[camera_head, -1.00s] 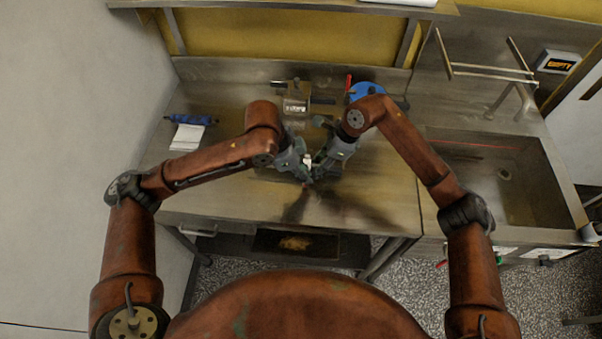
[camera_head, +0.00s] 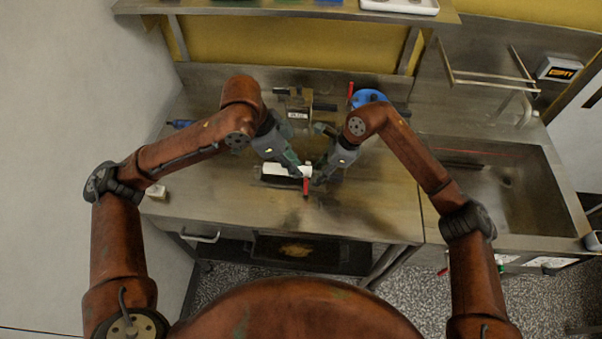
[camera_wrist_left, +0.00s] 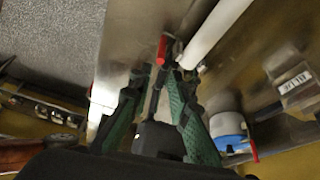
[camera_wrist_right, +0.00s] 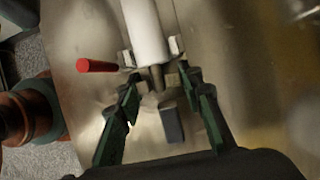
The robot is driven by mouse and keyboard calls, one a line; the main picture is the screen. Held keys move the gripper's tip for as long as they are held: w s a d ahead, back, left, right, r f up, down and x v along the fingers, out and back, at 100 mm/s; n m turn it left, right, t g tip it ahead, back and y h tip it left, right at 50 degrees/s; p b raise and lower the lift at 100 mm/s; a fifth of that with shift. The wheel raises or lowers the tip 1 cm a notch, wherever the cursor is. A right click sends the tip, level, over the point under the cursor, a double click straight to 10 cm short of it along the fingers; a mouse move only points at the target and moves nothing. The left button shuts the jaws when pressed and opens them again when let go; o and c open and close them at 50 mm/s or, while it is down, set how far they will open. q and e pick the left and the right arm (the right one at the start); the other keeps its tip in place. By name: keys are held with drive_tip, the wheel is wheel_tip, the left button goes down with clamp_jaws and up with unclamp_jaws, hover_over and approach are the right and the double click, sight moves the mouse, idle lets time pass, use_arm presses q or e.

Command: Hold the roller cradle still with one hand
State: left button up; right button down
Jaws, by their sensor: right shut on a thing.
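The roller cradle (camera_wrist_right: 158,72) is a small metal frame on the bench, holding a white roller (camera_head: 287,170) with a red handle (camera_head: 306,187) by its right end. The roller (camera_wrist_right: 145,30) and red handle (camera_wrist_right: 97,65) also show in the right wrist view. My right gripper (camera_head: 318,173) is at the roller's right end, its fingers (camera_wrist_right: 160,80) either side of the cradle's end fitting. My left gripper (camera_head: 302,170) is close beside it; in the left wrist view its fingertips (camera_wrist_left: 157,74) flank a dark rod near the red handle (camera_wrist_left: 162,48). Whether it grips the rod is unclear.
A metal unit with a label (camera_head: 297,115) and a blue round thing (camera_head: 369,97) stand at the back. A sink (camera_head: 485,180) lies to the right. A small pale block (camera_head: 156,191) sits at the left edge. The bench front is mostly clear.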

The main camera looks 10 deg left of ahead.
use_arm(q)
drive_tip(key=v, duration=0.2)
drive_tip(key=shift+a+r, duration=0.1)
drive_tip(key=shift+r, duration=0.15)
idle(0.4)
use_arm(e)
drive_tip(key=c, duration=1.2)
unclamp_jaws()
drive_tip(key=shift+c, duration=0.2)
